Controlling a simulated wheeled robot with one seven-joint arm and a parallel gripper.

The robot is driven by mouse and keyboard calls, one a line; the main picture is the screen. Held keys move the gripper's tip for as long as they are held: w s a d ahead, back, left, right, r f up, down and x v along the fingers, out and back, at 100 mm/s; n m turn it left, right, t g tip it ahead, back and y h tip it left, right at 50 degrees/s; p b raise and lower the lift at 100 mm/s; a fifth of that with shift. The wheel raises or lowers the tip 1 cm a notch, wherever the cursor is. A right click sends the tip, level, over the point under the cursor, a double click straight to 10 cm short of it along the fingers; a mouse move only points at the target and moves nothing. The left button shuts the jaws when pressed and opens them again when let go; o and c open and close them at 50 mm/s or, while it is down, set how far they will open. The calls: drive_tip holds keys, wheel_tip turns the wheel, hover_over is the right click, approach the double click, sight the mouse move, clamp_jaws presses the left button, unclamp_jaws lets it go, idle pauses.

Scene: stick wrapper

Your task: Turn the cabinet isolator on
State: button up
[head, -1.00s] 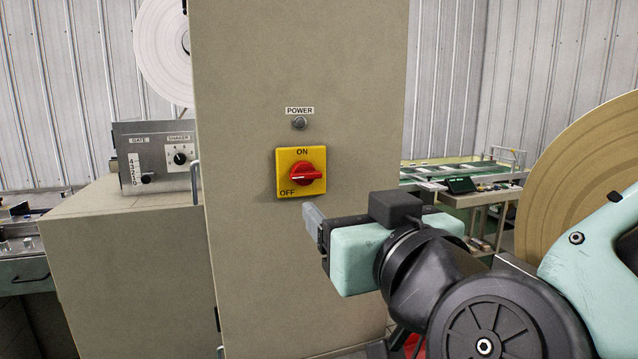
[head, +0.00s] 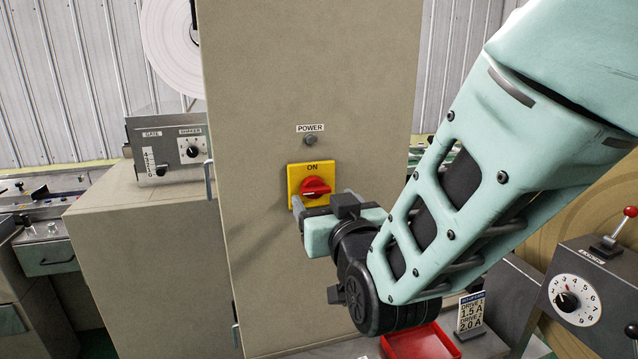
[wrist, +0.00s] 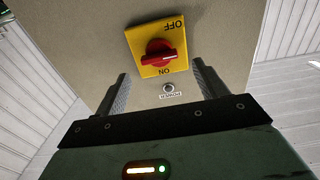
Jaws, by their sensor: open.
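The isolator is a yellow square plate (head: 293,182) with a red rotary knob (head: 316,188) on the beige cabinet front. The knob's bar lies roughly level, across the plate. ON is printed at the top; my gripper hides the plate's lower part with OFF in the head view. The wrist view shows the plate (wrist: 137,36) upside down, with the red knob (wrist: 158,53) just beyond and between the fingertips. My gripper (head: 322,203) is open and empty at the plate's lower edge. It also shows in the wrist view (wrist: 160,70). No contact with the knob shows.
A grey unlit-looking lamp (head: 310,140) under a POWER label (head: 310,128) sits above the switch. The cabinet (head: 270,280) has a flat front. A red tray (head: 421,344) and a grey box with a dial (head: 575,300) stand at right. A control box (head: 167,150) is at left.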

sight(317, 190)
drive_tip(key=shift+p+x, duration=0.45)
drive_tip(key=shift+x, duration=1.55)
drive_tip(key=c, duration=1)
